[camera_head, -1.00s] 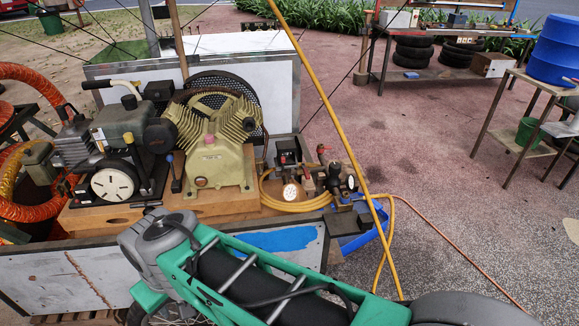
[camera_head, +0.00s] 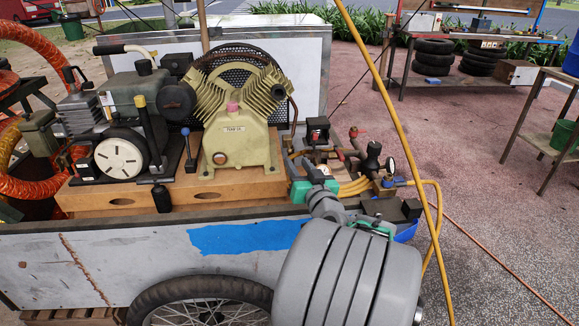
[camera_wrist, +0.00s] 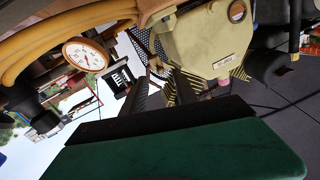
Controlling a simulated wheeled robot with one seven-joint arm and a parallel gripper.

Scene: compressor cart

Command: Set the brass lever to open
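The valve group (camera_head: 372,165) stands at the right end of the cart, with red-tipped handles, a black knob and brass-coloured fittings. I cannot tell for certain which part is the brass lever. My gripper (camera_head: 303,168) is just left of the valve group, above the yellow hose coil, with my grey and green arm reaching up to it from below. In the wrist view the two dark fingers (camera_wrist: 158,88) are apart with nothing between them.
The cream compressor pump (camera_head: 236,135) stands left of my gripper on a wooden base, with an engine (camera_head: 125,120) further left. A yellow pole (camera_head: 396,110) slants past the valve group on the right. The cart's side wall (camera_head: 150,262) lies below.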

